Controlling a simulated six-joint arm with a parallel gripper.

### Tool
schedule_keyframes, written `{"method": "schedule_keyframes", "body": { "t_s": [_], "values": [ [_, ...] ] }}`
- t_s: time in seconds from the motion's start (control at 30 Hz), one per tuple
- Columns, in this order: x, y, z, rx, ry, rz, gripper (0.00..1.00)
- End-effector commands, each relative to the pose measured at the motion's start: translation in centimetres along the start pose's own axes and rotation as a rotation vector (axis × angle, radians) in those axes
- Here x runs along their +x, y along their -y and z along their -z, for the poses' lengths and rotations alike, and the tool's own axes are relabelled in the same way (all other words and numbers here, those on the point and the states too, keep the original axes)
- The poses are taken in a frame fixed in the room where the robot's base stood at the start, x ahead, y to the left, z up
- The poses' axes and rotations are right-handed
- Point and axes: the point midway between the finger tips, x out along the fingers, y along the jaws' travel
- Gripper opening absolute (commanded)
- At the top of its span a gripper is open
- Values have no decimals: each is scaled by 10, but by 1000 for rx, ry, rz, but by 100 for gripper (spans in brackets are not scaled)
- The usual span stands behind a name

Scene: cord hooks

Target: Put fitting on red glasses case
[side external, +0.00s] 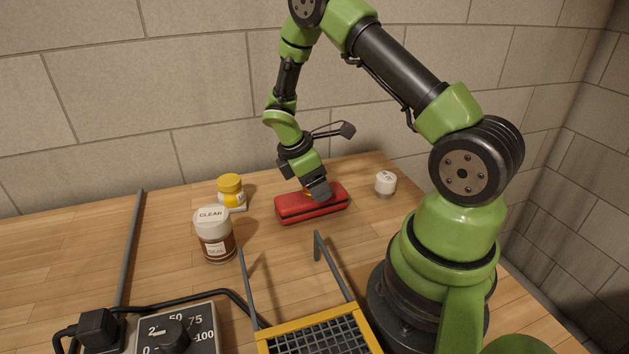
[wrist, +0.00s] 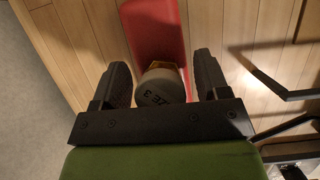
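The red glasses case (side external: 325,207) lies on the wooden table and also shows as a red strip in the wrist view (wrist: 152,28). The fitting (wrist: 160,85), a grey round piece with "ZE 3" lettering and a brass part, is over the case between my fingers. It appears to rest on the case's top, though contact is partly hidden. In the side view, only a bit of brass (side external: 306,194) shows beside my gripper (side external: 320,192). My gripper also shows in the wrist view (wrist: 163,80), fingers apart on either side of the fitting, with a small gap visible at the right.
A small white-topped jar (side external: 385,183) stands right. A yellow-framed rack (side external: 320,335) with grey uprights and a dial box (side external: 180,335) are in front.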

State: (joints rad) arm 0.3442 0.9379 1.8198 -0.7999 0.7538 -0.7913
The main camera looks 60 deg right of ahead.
Motion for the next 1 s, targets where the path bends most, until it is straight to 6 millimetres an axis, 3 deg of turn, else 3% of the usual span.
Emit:
{"method": "schedule_keyframes", "body": {
  "t_s": [0.27,0.7,1.0],
  "values": [
    [-12,-1,-1,0,-1,-5,68],
    [-102,0,-1,2,-2,-5,68],
    [-139,8,-3,59,-44,-21,68]
  ]
}}
